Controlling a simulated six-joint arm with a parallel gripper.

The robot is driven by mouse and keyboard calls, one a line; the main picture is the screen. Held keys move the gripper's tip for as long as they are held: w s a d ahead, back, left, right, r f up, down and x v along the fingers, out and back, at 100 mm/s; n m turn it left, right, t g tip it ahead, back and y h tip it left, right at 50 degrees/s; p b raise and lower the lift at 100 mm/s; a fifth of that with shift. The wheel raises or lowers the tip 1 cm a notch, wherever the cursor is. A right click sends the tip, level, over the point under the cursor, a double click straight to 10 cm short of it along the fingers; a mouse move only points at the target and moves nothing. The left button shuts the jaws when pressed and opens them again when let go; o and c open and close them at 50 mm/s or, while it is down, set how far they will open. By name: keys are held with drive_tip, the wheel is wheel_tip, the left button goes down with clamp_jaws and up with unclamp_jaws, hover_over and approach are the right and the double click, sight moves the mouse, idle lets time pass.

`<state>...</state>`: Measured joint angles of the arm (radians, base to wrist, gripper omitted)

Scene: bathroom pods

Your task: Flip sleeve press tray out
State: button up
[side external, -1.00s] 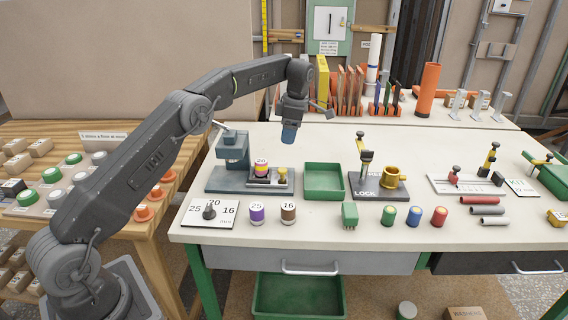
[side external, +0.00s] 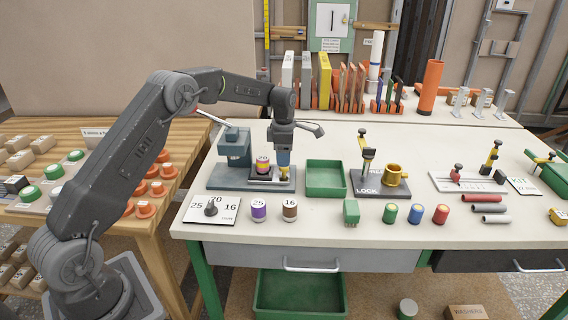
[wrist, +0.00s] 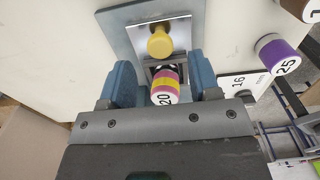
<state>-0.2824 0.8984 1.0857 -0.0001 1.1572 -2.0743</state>
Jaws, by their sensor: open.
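The sleeve press (side external: 235,148) is a blue-grey stand on a dark base at the left of the bench. Its silver tray (side external: 262,180) shows at the front right of the press and carries a purple, yellow and pink sleeve marked 20 (side external: 262,166). A yellow knob (wrist: 159,42) stands at the tray's end. My gripper (side external: 284,160) is low over the knob end and hides most of the knob in the side view. In the wrist view its blue fingers (wrist: 160,65) are apart, with the sleeve (wrist: 165,85) showing between them and the knob just beyond. I see no grip on either.
A green bin (side external: 326,180) stands close to the right of the press. A dial plate marked 25, 20, 16 (side external: 196,210) and two marked sleeves (side external: 259,210) are in front. A lock fixture (side external: 378,182) is farther right.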

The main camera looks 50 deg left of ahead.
sight(270, 171)
drive_tip(key=shift+f, duration=1.65)
clamp_jaws()
